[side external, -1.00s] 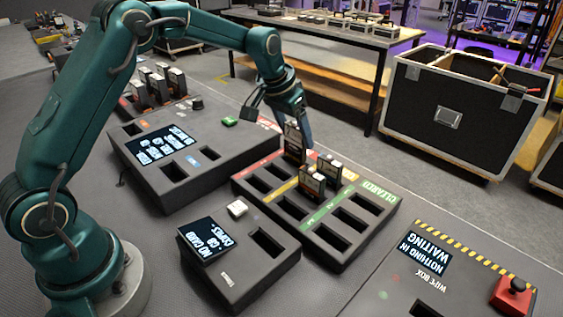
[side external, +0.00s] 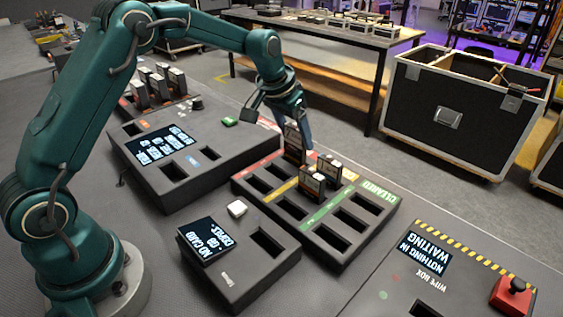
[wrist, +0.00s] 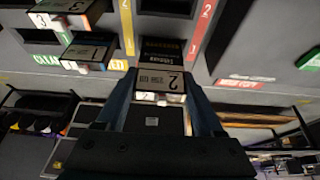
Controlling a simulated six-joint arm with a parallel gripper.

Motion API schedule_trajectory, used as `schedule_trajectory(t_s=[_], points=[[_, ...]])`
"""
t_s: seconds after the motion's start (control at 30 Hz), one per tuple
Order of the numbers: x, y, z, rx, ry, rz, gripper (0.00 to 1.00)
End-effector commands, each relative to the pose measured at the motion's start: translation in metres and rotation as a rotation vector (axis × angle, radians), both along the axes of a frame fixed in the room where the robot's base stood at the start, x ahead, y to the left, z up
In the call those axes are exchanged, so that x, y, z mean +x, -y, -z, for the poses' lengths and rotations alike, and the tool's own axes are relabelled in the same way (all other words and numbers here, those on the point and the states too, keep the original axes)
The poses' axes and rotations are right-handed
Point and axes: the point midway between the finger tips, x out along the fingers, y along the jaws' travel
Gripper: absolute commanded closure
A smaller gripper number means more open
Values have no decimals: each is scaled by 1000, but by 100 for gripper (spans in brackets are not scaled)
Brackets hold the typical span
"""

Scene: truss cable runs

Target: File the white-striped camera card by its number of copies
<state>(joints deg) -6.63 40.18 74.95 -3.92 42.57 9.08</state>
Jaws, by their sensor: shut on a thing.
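My gripper (side external: 301,141) is shut on a dark card (side external: 293,147) with a pale label at the far end of the filing block (side external: 330,258). In the wrist view the held card (wrist: 158,82) shows a number 2 label between the two fingers (wrist: 160,98). It stands upright over the row between the red and yellow strips. Two other cards (side external: 312,184) (side external: 329,166) stand in the block's yellow-side row.
A console with a screen (side external: 160,146) and a rack of several cards (side external: 160,85) lie to the left. A small reader (side external: 240,282) stands in front, its screen reading no card. The wipe box (side external: 425,285) with a red button (side external: 512,293) is at right.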

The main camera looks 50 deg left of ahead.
Motion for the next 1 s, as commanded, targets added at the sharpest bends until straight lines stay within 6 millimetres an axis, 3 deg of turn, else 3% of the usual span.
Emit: schedule_trajectory(t_s=[1.0], points=[[0, 0, 8, 0, 0, 0, 96]])
